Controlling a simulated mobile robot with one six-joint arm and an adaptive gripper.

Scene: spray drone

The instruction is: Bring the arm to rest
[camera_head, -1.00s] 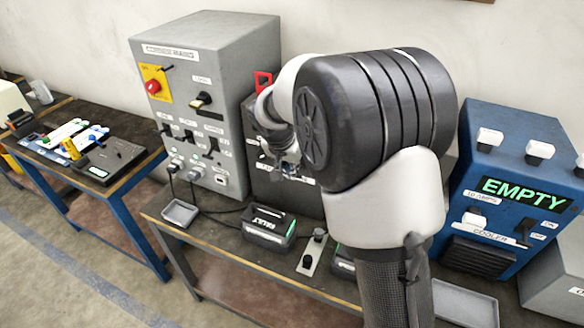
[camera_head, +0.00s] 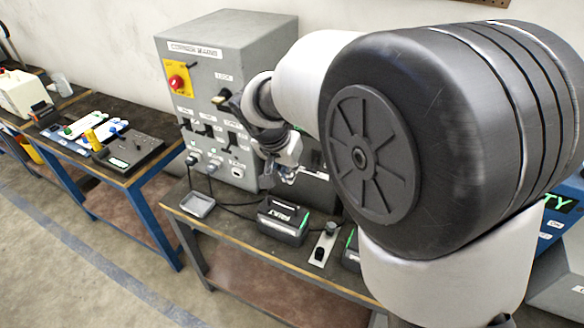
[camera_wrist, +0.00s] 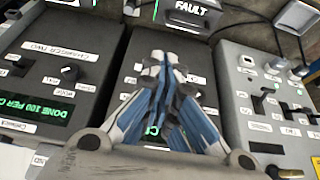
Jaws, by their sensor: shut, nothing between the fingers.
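My arm stands large in the right half of the head view, bent at a big black joint. My gripper (camera_head: 287,177) hangs past that joint, in front of the grey cabinet and above the bench. In the wrist view my gripper (camera_wrist: 166,62) shows its blue and grey fingers together, with nothing between them. The fingers are over a dark panel (camera_wrist: 129,75) whose green display is mostly covered by them. I see no contact between the gripper and the panel.
A grey switch cabinet (camera_head: 205,60) and a black battery-like unit (camera_head: 283,222) stand on the bench (camera_head: 235,240). A small grey tray (camera_head: 197,205) lies left of the unit. A blue-legged table (camera_head: 140,180) stands left. The blue machine (camera_head: 556,222) is mostly hidden behind my arm.

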